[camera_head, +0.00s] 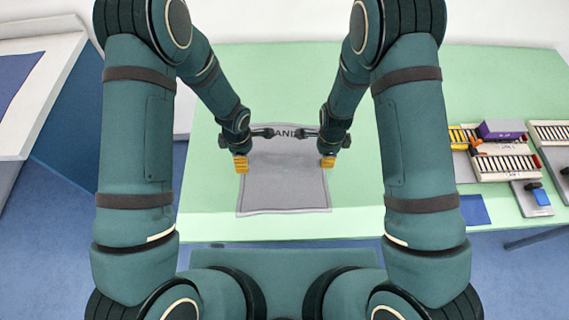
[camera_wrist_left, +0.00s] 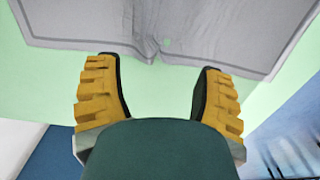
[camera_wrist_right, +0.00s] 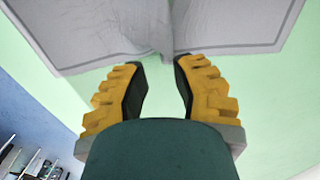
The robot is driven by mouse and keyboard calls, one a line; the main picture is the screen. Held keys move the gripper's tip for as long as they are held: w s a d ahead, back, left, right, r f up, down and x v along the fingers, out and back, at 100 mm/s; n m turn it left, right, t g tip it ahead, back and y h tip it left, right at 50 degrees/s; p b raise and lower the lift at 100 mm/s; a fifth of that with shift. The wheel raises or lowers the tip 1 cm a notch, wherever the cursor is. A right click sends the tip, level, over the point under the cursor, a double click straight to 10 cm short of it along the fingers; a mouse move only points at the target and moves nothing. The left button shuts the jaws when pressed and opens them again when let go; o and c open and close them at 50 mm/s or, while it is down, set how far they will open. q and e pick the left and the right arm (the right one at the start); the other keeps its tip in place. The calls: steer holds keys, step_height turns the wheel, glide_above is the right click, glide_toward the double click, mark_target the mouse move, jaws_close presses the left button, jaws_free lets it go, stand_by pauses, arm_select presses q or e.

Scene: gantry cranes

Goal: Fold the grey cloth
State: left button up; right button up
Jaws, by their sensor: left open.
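The grey cloth (camera_head: 284,185) lies spread on the pale green table in the head view, with dark lettering near its far edge partly hidden by my wrists. My left gripper (camera_head: 241,164) is at the cloth's left edge and my right gripper (camera_head: 328,162) at its right edge. In the left wrist view, the left fingers (camera_wrist_left: 160,66) are wide apart and empty, just short of the creased cloth edge (camera_wrist_left: 90,22). In the right wrist view, the right fingers (camera_wrist_right: 160,64) are apart, less widely, with a creased cloth edge (camera_wrist_right: 90,30) just beyond the tips.
The green table (camera_head: 400,215) is clear around the cloth. At the right stand model tracks (camera_head: 503,167) with a purple block (camera_head: 502,129), and a grey stand with a blue block (camera_head: 541,196). A blue square (camera_head: 474,210) lies near the front edge.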

steer(key=o, duration=1.3)
steer(key=shift+r, duration=0.1)
arm_select(q)
steer(key=shift+r+p, duration=2)
arm_select(e)
steer(key=shift+r, duration=2.7)
